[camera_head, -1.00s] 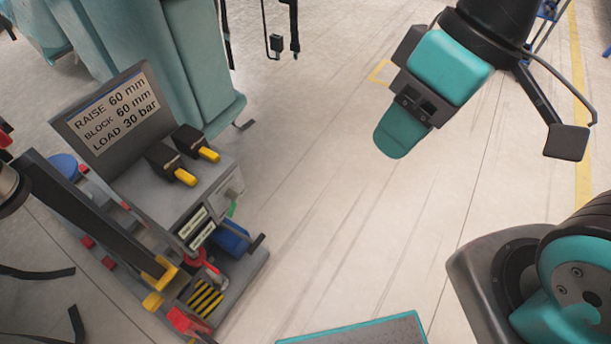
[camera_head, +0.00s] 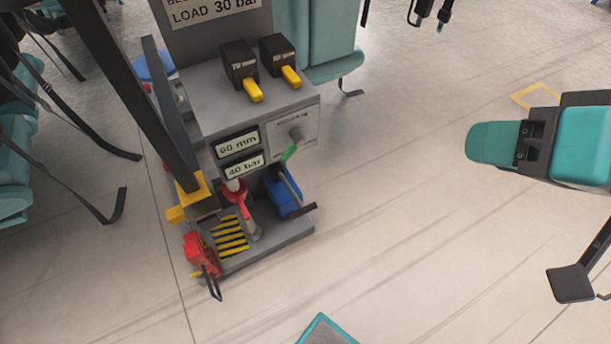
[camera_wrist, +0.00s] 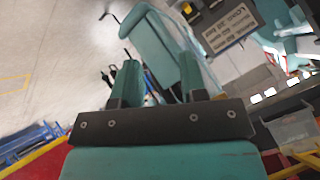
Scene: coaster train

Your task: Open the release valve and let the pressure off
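A grey jacking cart (camera_head: 225,115) stands left of centre in the head view. Its front panel carries a round grey knob (camera_head: 297,133) with a green lever (camera_head: 289,152) slanting down and left. I cannot tell for sure which part is the release valve. A pressure display (camera_head: 244,165) reads 40 bar, below a mm display (camera_head: 238,144). My gripper (camera_head: 482,143) is at the right, pointing left, well apart from the cart. In the wrist view my gripper (camera_wrist: 160,78) shows two teal fingers apart with nothing between them.
Two black boxes with yellow levers (camera_head: 253,90) sit on the cart top under a sign (camera_head: 205,12). A blue unit (camera_head: 283,190), a red-collared post (camera_head: 234,190) and a red item (camera_head: 200,255) are low down. Floor between cart and gripper is clear.

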